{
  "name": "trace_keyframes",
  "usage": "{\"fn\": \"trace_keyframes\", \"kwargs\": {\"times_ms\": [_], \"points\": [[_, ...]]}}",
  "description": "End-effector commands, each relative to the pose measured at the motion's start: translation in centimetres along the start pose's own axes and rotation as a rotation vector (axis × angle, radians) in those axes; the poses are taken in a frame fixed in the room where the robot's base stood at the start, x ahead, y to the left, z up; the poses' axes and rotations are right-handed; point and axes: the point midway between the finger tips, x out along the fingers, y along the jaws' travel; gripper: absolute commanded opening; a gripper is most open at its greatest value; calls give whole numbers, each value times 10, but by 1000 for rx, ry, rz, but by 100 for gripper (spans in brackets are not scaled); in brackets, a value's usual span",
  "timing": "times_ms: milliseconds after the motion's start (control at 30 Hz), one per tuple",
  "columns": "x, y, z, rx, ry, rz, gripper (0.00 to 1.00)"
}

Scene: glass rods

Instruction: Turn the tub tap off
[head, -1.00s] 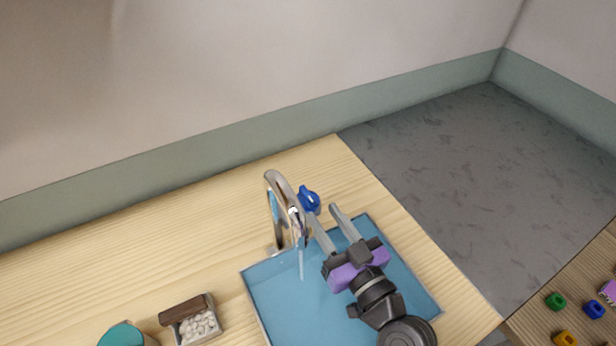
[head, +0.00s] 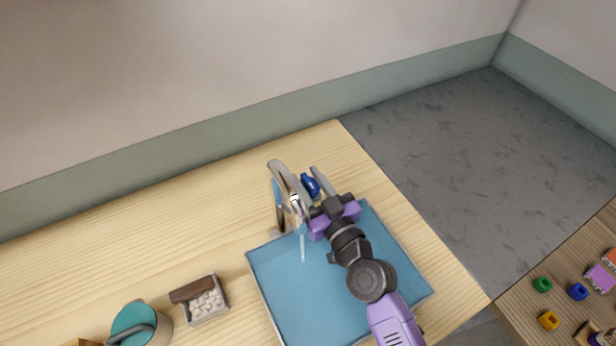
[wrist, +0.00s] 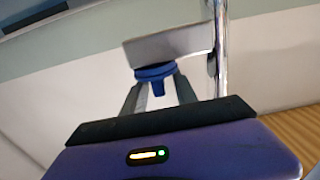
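The tub tap is a curved chrome spout (head: 277,178) at the back edge of the blue tub (head: 290,286). A thin stream of water (head: 303,247) runs from it into the tub. The blue tap handle (head: 311,187) is just right of the spout. My gripper (head: 309,180) reaches over the tub, its fingers open on either side of the handle. In the wrist view the blue handle (wrist: 155,72) lies between and beyond the fingertips (wrist: 157,92); I cannot tell whether they touch it. The handle is partly hidden by the fingers in the head view.
A box of white pebbles with a brown block (head: 207,302) and a teal-lidded container (head: 135,325) stand left of the tub. Small coloured pieces (head: 543,284) lie on another wooden surface at right.

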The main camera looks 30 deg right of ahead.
Motion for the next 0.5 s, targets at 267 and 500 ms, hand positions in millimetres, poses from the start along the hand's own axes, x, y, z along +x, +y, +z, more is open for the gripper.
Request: {"fn": "trace_keyframes", "kwargs": {"times_ms": [267, 500], "points": [[0, 0, 0, 0, 0, 0, 9], [0, 0, 0, 0, 0, 0, 0]]}}
